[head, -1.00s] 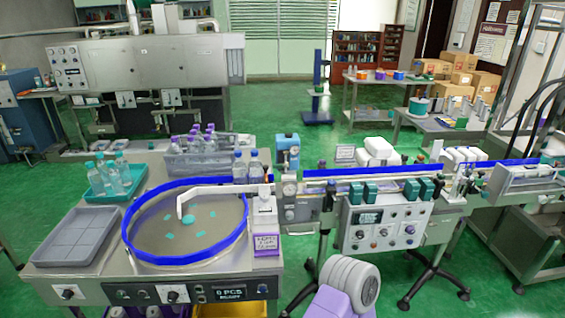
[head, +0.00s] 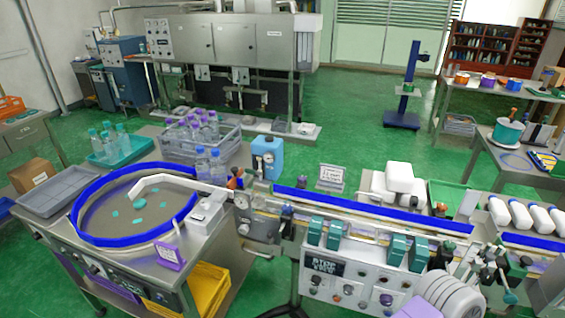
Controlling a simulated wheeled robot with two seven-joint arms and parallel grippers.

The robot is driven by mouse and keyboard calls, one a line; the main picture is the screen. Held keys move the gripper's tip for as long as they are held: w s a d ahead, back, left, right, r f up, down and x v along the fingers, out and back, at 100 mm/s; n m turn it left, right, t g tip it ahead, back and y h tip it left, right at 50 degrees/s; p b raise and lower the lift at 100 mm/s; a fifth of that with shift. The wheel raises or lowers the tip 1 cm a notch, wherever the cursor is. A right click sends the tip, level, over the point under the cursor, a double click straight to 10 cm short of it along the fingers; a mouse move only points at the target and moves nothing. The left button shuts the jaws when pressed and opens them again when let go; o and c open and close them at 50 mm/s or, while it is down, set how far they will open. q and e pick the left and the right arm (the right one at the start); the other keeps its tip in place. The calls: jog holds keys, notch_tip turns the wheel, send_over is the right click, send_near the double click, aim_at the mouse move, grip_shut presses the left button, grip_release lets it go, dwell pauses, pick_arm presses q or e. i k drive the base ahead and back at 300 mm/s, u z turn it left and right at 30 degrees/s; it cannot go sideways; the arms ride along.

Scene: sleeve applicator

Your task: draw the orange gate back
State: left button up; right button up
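A small orange piece (head: 235,179), which looks like the gate, stands where the blue-rimmed round turntable (head: 190,221) meets the conveyor (head: 385,215). It is too small to tell its exact position. A white curved arm (head: 165,183) reaches over the turntable, where several flat teal discs lie. Clear bottles with blue caps (head: 210,166) stand at the turntable's back right edge. Neither gripper is in view; only a white and purple link of mine shows at the bottom right.
A control box with teal blocks (head: 365,268) fronts the conveyor. A grey tray (head: 60,190) and a teal tray of bottles (head: 122,148) lie left. A yellow bin (head: 208,291) sits below. Green floor is open behind.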

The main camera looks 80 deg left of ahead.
aim_at(232, 185)
jog(key=i, duration=1)
jog(key=u, duration=4.35)
